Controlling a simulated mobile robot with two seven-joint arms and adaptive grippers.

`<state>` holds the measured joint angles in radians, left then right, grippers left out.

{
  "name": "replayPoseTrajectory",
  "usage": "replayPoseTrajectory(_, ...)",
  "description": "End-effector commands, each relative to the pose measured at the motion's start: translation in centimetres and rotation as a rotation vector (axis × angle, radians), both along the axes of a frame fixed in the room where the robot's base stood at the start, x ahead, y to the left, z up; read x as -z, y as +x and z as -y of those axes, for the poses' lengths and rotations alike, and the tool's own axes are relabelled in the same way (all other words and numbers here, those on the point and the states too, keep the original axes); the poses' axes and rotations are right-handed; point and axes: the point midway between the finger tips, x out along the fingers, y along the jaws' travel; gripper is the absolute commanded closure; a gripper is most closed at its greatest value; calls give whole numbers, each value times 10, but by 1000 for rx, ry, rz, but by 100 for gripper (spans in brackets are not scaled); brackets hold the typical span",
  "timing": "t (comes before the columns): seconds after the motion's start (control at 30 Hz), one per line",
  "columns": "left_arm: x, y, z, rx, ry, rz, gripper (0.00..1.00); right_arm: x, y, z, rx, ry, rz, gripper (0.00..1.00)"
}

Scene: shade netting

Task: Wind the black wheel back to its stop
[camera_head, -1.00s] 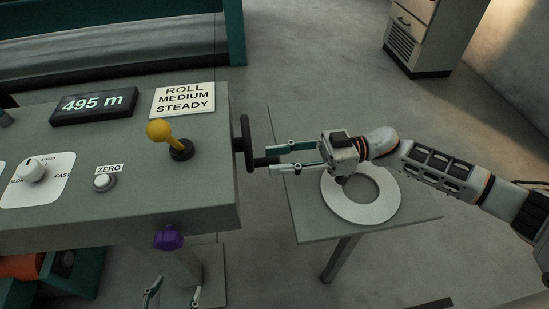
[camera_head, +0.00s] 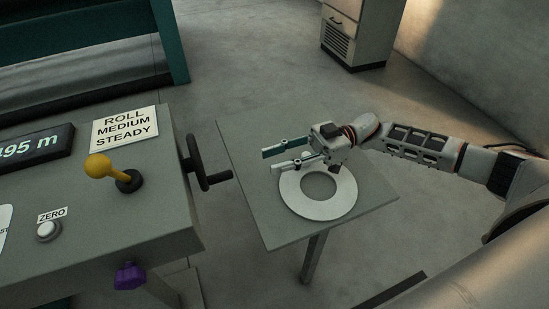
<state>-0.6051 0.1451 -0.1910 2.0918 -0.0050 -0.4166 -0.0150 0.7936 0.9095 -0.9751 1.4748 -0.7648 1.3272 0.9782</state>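The black wheel (camera_head: 195,160) is mounted on the right side of the grey console, seen nearly edge-on. Its black handle (camera_head: 216,180) sticks out to the right, low on the rim. My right gripper (camera_head: 268,161) is to the right of the wheel, clear of the handle, with its two fingers apart and nothing between them. It hovers over the side table by the white ring. My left gripper does not show.
The console (camera_head: 90,215) carries a yellow-knobbed lever (camera_head: 98,166), a ZERO button (camera_head: 48,230), a display (camera_head: 30,147) and a sign (camera_head: 125,128). A purple knob (camera_head: 130,276) is on its front. The side table (camera_head: 255,215) holds a white ring (camera_head: 290,195). A cabinet (camera_head: 358,35) stands behind.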

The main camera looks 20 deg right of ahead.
Motion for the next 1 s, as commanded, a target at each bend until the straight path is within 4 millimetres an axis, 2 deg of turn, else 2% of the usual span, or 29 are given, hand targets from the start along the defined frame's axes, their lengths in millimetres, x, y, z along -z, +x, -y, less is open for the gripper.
replayPoseTrajectory(0.13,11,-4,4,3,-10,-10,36,7,-2,-11,-15,9,-9,69)
replayPoseTrajectory(0.37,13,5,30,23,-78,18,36,22,-5,-38,-36,18,-34,69)
replayPoseTrajectory(0.7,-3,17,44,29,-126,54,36,7,-1,-48,-1,1,-8,69)
replayPoseTrajectory(1.0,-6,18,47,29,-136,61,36,3,-1,-91,-3,3,-3,69)
